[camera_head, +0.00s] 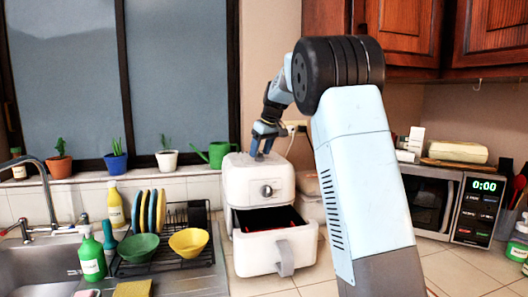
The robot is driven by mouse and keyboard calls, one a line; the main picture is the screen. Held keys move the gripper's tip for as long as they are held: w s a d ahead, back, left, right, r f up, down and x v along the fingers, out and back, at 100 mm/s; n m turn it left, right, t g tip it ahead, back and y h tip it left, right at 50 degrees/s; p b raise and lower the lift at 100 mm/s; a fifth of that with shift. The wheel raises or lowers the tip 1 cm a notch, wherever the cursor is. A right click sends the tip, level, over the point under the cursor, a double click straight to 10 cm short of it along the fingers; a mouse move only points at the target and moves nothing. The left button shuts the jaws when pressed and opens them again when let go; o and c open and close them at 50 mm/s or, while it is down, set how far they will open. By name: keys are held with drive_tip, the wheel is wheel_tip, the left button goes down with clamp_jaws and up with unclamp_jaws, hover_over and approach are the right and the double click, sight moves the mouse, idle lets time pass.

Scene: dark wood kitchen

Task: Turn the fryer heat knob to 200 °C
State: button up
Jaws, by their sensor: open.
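The white air fryer (248,176) stands on the counter by the back wall. Its round grey heat knob (267,190) is on the upper front face. The mark and scale on the knob are too small to read. The fryer's drawer (258,256) is pulled out toward me, with a dark inside and a grey handle (286,258). My gripper (262,152) points down at the fryer's top, above and behind the knob. Its jaws are apart with nothing visible between them. I cannot tell whether the fingertips touch the top. The knob is clear of the gripper.
A dish rack (165,262) with plates and bowls stands left of the fryer, beside the sink (40,275). A green watering can (217,153) and potted plants line the sill. A microwave (440,205) stands at the right. The open drawer juts out below the knob.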

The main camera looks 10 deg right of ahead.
drive_tip(key=shift+w+a+f, duration=0.1)
drive_tip(key=shift+f, duration=0.25)
